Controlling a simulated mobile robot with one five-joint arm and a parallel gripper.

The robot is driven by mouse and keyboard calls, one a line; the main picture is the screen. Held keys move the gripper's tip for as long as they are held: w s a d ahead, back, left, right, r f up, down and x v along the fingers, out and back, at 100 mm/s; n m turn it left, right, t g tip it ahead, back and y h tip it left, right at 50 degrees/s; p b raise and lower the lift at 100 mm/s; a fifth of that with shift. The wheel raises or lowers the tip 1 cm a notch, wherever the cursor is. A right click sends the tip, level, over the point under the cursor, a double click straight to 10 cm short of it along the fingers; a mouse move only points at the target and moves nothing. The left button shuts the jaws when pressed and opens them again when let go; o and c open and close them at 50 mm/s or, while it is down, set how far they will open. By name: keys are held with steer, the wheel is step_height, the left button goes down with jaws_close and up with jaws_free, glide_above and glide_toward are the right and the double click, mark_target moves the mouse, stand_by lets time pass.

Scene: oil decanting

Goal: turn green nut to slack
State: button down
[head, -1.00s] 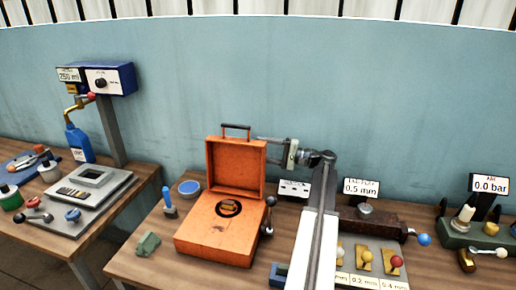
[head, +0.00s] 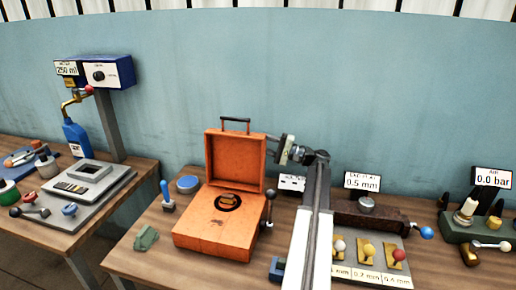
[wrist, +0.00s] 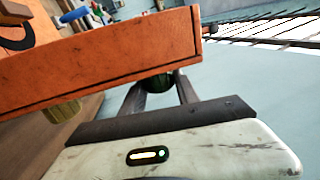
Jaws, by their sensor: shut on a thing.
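The green nut (wrist: 157,86) shows in the wrist view as a dark green rounded shape between my fingers, partly hidden by the orange lid. My gripper (wrist: 163,92) is shut on it. In the head view my gripper's body is right of the raised lid; its fingertips and the nut are hidden behind that lid. How far the nut is turned cannot be seen.
An orange case (head: 214,236) stands open on the table, its raised lid (head: 236,160) close to my gripper. A green block (head: 146,238) lies front left. A tray with several coloured knobs (head: 368,252) is on the right. The blue wall is behind.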

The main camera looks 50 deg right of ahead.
steer(key=c, duration=0.9)
jaws_free()
steer(key=b+v, duration=0.1)
steer(key=v, duration=0.7)
